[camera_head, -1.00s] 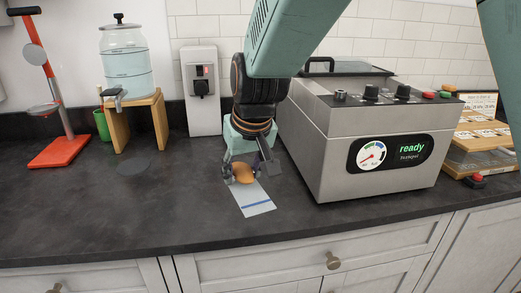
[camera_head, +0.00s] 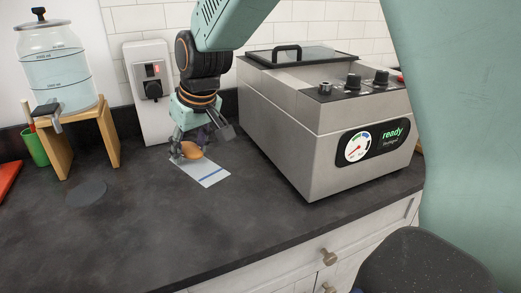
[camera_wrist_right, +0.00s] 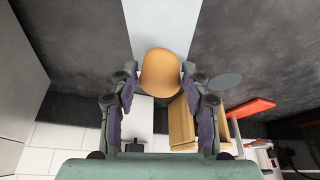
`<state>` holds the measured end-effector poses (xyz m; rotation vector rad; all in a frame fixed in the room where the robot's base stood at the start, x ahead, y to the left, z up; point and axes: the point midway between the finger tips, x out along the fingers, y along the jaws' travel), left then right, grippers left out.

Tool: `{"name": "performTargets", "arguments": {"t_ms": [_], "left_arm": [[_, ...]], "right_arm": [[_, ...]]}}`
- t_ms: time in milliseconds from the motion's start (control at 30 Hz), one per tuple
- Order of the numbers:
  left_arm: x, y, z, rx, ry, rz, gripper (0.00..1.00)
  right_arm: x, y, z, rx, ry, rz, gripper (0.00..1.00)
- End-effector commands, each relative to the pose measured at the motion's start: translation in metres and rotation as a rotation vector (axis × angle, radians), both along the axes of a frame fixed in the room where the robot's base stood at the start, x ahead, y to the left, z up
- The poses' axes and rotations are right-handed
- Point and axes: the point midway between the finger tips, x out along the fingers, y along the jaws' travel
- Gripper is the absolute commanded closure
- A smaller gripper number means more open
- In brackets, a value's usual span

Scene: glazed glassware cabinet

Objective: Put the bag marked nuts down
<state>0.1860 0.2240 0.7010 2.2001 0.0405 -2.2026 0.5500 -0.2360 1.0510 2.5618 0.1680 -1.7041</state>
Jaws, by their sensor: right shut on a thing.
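A pale flat bag (camera_head: 213,175) with a blue stripe and a rounded tan bulge (camera_head: 192,152) is at the dark worktop in front of the steel machine. I cannot read any marking on it. My right gripper (camera_head: 199,147) reaches down from above and is shut on the bag at its tan part. In the right wrist view the tan bulge (camera_wrist_right: 160,73) sits between the two fingers, and the pale strip (camera_wrist_right: 161,22) runs away from them. I cannot tell whether the bag touches the worktop. My left gripper is not in view.
A steel machine (camera_head: 300,135) with a "ready" display stands right of the gripper. A white switch box (camera_head: 148,88) stands behind it. A glass dispenser (camera_head: 55,70) on a wooden stand (camera_head: 62,139) and a green cup (camera_head: 35,148) are left. The worktop (camera_head: 115,235) front left is clear.

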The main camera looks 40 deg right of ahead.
Motion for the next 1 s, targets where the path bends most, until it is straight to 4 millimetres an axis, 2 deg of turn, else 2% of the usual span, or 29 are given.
{"name": "performTargets", "arguments": {"t_ms": [133,400,633,833,1000], "left_arm": [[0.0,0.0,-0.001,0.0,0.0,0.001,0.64],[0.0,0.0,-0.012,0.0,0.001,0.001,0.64],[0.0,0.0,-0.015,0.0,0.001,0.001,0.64],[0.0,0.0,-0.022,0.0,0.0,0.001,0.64],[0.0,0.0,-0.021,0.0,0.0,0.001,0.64]], "right_arm": [[0.0,-0.011,-0.009,-0.002,0.001,0.015,0.9],[-0.005,-0.014,-0.055,-0.002,0.0,0.015,0.9],[-0.004,-0.013,-0.071,-0.003,-0.003,0.015,0.9],[-0.002,-0.011,-0.098,-0.003,0.0,0.015,0.9],[0.0,-0.011,-0.1,-0.004,-0.004,0.016,0.9]]}}
